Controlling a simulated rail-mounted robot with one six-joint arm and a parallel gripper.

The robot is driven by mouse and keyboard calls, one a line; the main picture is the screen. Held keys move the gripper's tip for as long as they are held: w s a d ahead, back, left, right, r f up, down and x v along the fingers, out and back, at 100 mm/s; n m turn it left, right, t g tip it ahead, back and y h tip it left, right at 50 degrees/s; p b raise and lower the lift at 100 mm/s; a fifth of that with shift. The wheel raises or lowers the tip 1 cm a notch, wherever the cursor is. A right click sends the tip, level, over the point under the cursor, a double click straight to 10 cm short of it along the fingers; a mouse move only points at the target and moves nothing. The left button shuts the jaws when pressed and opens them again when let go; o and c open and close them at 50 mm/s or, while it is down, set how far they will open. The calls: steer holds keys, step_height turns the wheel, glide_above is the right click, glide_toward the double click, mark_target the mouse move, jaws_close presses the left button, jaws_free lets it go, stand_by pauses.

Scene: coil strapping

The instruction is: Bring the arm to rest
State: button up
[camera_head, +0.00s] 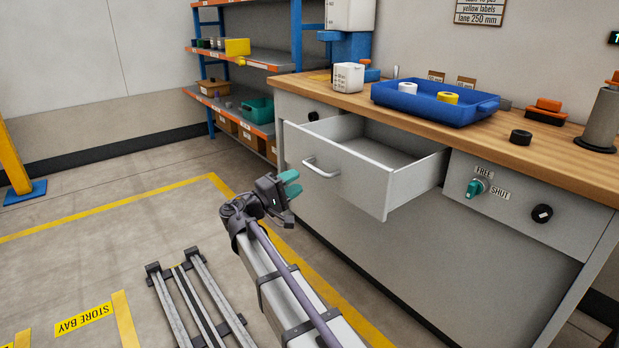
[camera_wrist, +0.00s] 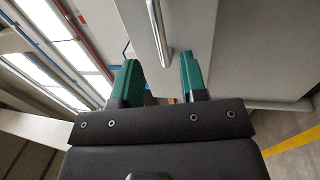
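My gripper (camera_head: 290,184) has two green fingers and is at the end of my outstretched arm, in front of the workbench. In the wrist view my gripper (camera_wrist: 160,82) is open, with a clear gap and nothing between the fingers. The open drawer (camera_head: 345,176) has a pale front and a bar handle (camera_head: 322,168). In the head view the gripper is just left of and below the handle. In the wrist view the handle (camera_wrist: 158,30) shows beyond the gap, apart from the fingers. The visible drawer interior looks empty.
On the bench stand a blue tray (camera_head: 425,112) with a white and a yellow roll, and a white box (camera_head: 347,77). A green knob (camera_head: 476,188) sits between FREE and SHUT labels. Shelves (camera_head: 250,58) stand behind left.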

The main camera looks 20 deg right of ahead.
steer(key=v, duration=0.2)
steer(key=shift+s+a, duration=0.15)
steer(key=shift+a, duration=0.2)
steer(key=shift+f, duration=0.15)
steer(key=s+d+f+m+g+y, duration=0.1)
steer(key=s+f+g+y, duration=0.3)
steer(key=s+f+y, duration=0.75)
steer(key=s+a+f+m+g+y+p, duration=0.1)
steer(key=s+a+f+y, duration=0.1)
steer(key=s+f+y, duration=0.3)
steer(key=s+a+f+m+g+y+p, duration=0.1)
steer(key=s+a+y, duration=0.15)
steer(key=s, duration=0.45)
step_height(320, 180, up, 38)
steer(key=s+d+p, duration=0.1)
steer(key=p, duration=3.7)
steer(key=shift+s+d+m+p, duration=0.2)
steer(key=shift+m+p, duration=0.1)
steer(key=shift+p, duration=0.05)
